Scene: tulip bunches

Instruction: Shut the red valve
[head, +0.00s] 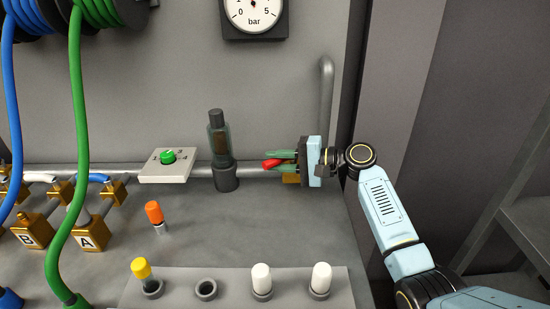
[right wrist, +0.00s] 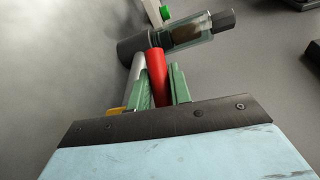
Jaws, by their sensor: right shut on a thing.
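The red valve handle (head: 271,163) sticks out to the left from between the green fingers of my right gripper (head: 278,160). In the right wrist view the red handle (right wrist: 157,72) lies between the two fingers (right wrist: 160,88), which are shut on it. The handle looks roughly in line with the grey pipe (head: 261,173) beside it. A brass valve body (head: 291,179) shows partly below the gripper, and a bit of it shows in the right wrist view (right wrist: 116,110). The handle's pivot is hidden. My left gripper is not in view.
A dark glass-bodied filter (head: 219,145) stands on the pipe just left of the handle. Further left is a plate with a green knob (head: 168,157). A pipe rises at the wall (head: 326,95) behind the gripper. A socket block (head: 233,290) is in front.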

